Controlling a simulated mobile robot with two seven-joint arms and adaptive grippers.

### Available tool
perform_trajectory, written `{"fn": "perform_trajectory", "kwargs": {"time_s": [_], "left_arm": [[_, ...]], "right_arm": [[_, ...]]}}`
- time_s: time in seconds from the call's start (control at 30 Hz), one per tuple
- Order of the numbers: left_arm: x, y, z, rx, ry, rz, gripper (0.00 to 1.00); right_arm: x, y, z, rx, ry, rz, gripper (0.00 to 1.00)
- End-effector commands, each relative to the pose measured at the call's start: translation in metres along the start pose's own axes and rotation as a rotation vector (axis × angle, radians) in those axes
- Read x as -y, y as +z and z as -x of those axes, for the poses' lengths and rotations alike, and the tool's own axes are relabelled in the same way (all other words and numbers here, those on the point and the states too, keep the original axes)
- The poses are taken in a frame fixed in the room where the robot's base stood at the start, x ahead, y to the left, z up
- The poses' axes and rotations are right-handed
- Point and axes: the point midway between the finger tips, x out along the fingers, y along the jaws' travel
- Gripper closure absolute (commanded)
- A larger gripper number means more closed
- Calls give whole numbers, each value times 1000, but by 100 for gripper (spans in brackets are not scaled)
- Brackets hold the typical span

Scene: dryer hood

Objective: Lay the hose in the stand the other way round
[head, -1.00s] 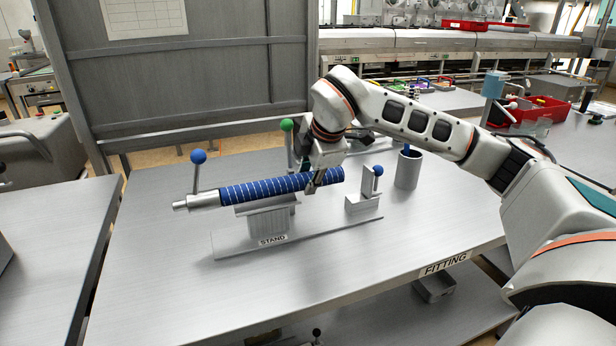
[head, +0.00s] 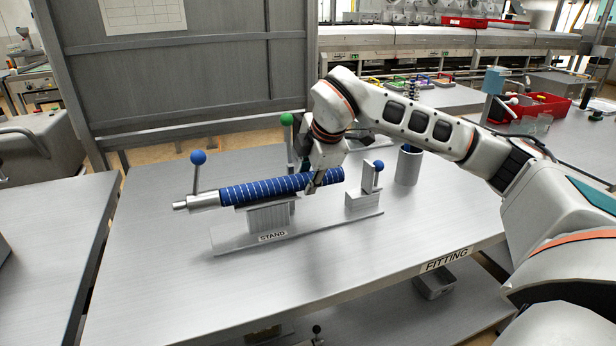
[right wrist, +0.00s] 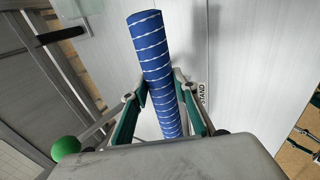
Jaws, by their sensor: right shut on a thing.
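The hose (head: 262,190) is blue with white stripes and lies nearly level above the stand. Its metal end (head: 195,203) points left and carries a rod with a blue ball (head: 198,157). My right gripper (head: 314,188) is shut on the hose near its plain right end. The right wrist view shows the hose (right wrist: 153,45) between the two fingers (right wrist: 162,92). The stand (head: 225,242) has a block under the hose's middle and a bracket (head: 363,198) beyond its right end. I cannot tell whether the hose touches the block. My left gripper is out of view.
A post with a green ball (head: 286,119) rises behind the hose. A grey cup (head: 408,168) stands right of the stand. The bench (head: 370,262) is clear in front. A side table (head: 50,230) is at the left, and a grey panel (head: 200,75) stands behind.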

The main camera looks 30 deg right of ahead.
Motion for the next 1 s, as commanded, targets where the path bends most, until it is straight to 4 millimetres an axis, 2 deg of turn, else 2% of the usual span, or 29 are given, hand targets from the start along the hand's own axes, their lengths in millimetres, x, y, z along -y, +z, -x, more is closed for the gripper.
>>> {"fn": "perform_trajectory", "kwargs": {"time_s": [0.7, 0.73, 1.0], "left_arm": [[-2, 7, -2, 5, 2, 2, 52], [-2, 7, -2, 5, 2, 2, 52], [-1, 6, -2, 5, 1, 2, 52]], "right_arm": [[4, 0, -8, -1, 3, -1, 100], [4, 0, -8, -1, 3, -1, 69], [4, 0, -7, -1, 2, -1, 69]]}}
